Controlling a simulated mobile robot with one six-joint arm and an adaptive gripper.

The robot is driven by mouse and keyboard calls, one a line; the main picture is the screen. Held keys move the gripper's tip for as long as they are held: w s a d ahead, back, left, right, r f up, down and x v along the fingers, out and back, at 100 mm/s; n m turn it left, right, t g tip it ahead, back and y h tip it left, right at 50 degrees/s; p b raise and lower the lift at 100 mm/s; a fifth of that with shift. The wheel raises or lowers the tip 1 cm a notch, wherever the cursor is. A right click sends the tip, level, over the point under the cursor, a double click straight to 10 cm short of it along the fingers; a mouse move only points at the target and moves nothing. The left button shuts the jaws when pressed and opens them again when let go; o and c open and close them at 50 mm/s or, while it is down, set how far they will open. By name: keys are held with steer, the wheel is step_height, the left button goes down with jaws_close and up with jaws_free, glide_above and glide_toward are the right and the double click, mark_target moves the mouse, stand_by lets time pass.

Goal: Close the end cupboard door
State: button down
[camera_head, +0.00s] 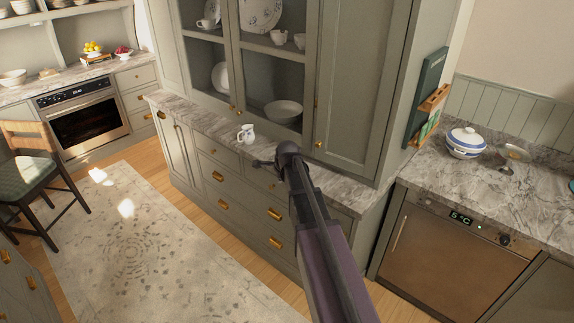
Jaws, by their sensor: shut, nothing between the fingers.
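A tall grey-green cupboard stands in the middle. Its solid upper right door (365,75) has a brass knob low on its left edge. This door looks flush or nearly so; I cannot tell whether a small gap is there. A lower door (174,143) at the left end of the base looks shut. The right end of the base is partly hidden behind my arm. My gripper (260,163) is shut and empty, pointing left over the front edge of the marble counter, below and left of the upper right door. It appears apart from the doors.
A small patterned jug (246,133) stands on the marble counter (345,182), left of my gripper. A blue-and-white lidded pot (466,142) is on the right counter, above a built-in appliance (447,243). A chair (35,180) stands at left. The rug (150,250) area is clear.

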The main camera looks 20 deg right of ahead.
steer(key=s+a+f+n+g+b, duration=0.2)
steer(key=s+a+n, duration=0.4)
steer(key=s+n, duration=0.4)
steer(key=s+a+f+n+g+b, duration=0.2)
steer(key=s+a+n, duration=0.4)
steer(key=s+n, duration=0.5)
steer(key=shift+s+a+f+n+g, duration=0.25)
steer(key=shift+s+f+g, duration=0.35)
steer(key=shift+s+f, duration=1.05)
steer(key=shift+s+d+r, duration=0.1)
steer(key=shift+s+r, duration=0.15)
steer(key=shift+s, duration=0.1)
